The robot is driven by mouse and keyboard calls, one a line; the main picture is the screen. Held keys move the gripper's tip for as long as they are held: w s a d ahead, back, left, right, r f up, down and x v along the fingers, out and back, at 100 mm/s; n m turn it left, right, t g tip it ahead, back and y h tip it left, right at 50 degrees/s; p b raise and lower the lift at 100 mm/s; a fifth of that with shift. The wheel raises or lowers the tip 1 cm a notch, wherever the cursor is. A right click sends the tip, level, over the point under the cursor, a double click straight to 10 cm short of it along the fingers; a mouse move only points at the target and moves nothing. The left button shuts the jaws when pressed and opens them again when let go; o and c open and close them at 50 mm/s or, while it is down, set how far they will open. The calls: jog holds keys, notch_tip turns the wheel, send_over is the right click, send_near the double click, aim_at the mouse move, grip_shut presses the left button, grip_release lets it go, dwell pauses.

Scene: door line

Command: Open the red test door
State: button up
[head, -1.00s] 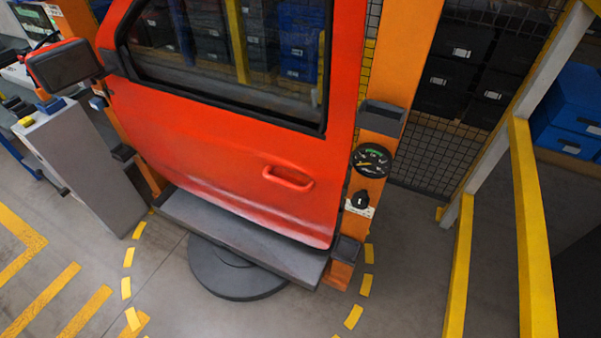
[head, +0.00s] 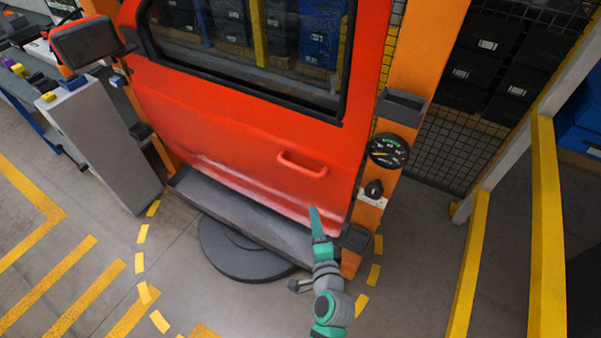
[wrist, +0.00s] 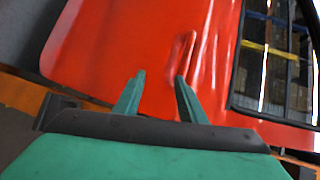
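The red test door (head: 220,130) stands upright in an orange frame, and it looks closed. Its red pull handle (head: 302,164) is on the lower right of the panel. My gripper (head: 314,212) is in front of the door's lower right part, below the handle in the head view. In the wrist view my gripper (wrist: 158,88) has its two green fingers spread apart with nothing between them. The handle (wrist: 184,60) lies beyond the fingertips there, in line with the right finger. The fingers look apart from the handle.
A gauge (head: 389,151) and a black knob (head: 374,189) sit on the orange post right of the door. A grey ledge (head: 240,215) runs below the door. A yellow rail (head: 549,230) stands at the right. A grey cabinet (head: 100,140) stands at the left.

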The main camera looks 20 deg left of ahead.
jog(key=y, duration=0.2)
send_near(301, 173)
jog(key=shift+m+g, duration=0.3)
jog(key=x, duration=0.9)
jog(key=shift+w+a+r, duration=0.2)
jog(key=shift+w+f, duration=0.1)
jog(key=shift+w, duration=0.3)
